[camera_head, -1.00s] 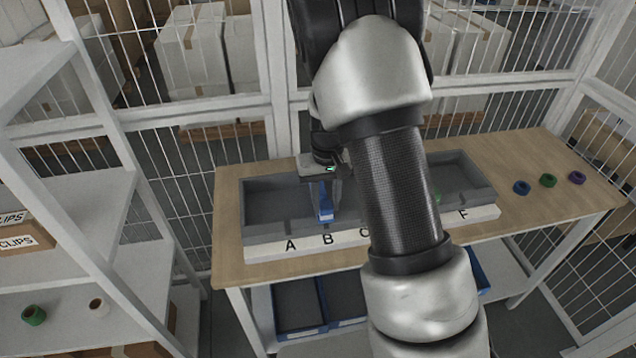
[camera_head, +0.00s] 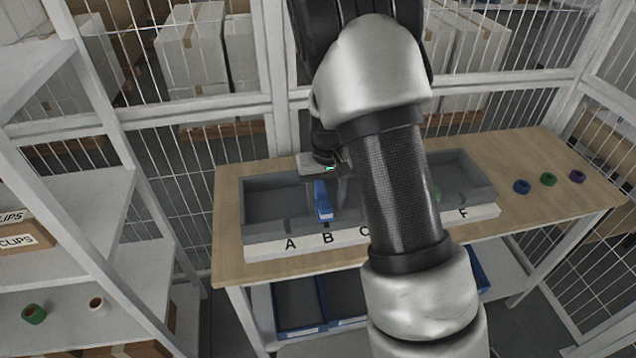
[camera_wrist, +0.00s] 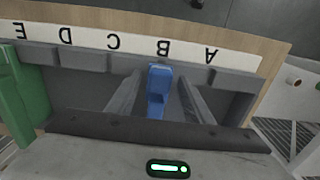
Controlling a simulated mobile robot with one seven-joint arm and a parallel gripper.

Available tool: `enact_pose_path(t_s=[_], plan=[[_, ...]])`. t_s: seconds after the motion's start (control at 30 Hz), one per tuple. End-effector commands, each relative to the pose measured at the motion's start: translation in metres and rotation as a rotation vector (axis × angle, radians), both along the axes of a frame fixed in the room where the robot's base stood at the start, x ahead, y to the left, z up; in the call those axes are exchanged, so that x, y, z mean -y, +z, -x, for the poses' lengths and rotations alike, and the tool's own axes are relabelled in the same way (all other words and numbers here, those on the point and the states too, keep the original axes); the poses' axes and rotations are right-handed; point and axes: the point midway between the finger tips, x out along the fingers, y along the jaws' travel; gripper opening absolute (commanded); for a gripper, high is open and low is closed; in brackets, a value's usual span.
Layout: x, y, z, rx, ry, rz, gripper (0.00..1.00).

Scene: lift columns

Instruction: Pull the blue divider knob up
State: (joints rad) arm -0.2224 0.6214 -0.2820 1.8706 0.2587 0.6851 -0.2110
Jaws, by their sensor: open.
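The blue divider knob (camera_head: 323,204) stands in the grey tray (camera_head: 262,229) at slot B, in the head view. In the wrist view, the blue knob (camera_wrist: 160,76) lies between the two dark fingers of my gripper (camera_wrist: 156,100), with a gap visible on each side. My gripper (camera_head: 325,195) is open and points down over the divider in the head view. The lower part of the blue divider is partly hidden by the tray and my gripper. A green divider (camera_wrist: 17,95) shows at the left edge of the wrist view.
The tray sits on a wooden table (camera_head: 229,225) with a white strip of letters. Blue, green and purple rings (camera_head: 549,180) lie at the table's right. A white shelf (camera_head: 75,190) stands left, and wire mesh stands behind. My arm hides the tray's middle.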

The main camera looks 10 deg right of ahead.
Motion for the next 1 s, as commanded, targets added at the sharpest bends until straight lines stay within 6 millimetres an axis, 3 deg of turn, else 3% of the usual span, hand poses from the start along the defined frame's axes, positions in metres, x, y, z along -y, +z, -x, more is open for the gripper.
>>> enact_pose_path(t_s=[1.0], plan=[[0.0,0.088,0.0,0.001,0.0,0.0,0.47]])
